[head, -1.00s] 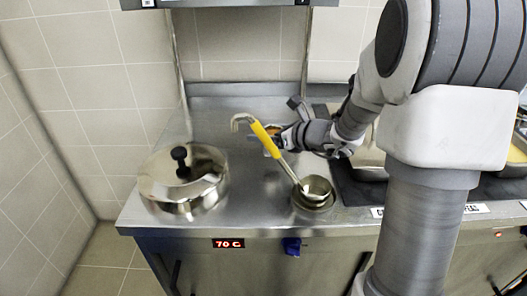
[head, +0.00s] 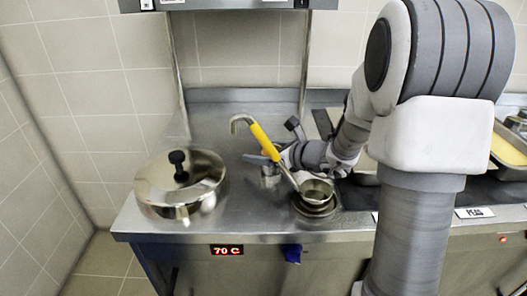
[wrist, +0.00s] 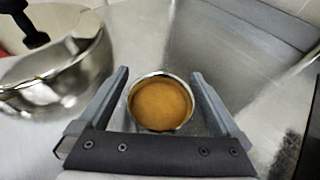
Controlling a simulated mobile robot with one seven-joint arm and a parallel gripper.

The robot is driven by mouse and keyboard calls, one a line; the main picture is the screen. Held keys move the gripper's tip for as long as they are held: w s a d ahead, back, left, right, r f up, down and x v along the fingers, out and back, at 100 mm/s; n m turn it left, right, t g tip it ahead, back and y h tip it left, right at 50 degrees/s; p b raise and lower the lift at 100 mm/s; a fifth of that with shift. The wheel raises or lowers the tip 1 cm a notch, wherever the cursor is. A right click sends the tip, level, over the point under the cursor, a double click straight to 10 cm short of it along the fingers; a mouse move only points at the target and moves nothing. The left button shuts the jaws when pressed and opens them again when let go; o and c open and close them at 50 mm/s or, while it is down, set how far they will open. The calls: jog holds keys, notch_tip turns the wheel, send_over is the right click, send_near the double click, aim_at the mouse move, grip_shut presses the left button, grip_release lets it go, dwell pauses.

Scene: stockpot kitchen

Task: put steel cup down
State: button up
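The steel cup (wrist: 160,103), filled with something orange-brown, stands upright between my gripper's fingers in the wrist view. In the head view the cup (head: 270,178) appears at counter level, partly hidden by my gripper (head: 272,158). In the wrist view, my gripper (wrist: 160,78) has one finger on each side of the cup. A narrow gap shows between each finger and the cup wall, so the fingers look open around it.
A lidded steel pot (head: 180,190) stands to the left on the steel counter (head: 240,215). A yellow-handled ladle (head: 262,140) leans in a round well (head: 316,205) to the right, close to my gripper. Food pans (head: 508,150) are at far right.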

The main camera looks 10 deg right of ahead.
jog(key=shift+r, duration=0.2)
jog(key=p+v, duration=0.3)
jog(key=v, duration=0.9)
jog(key=shift+f, duration=0.1)
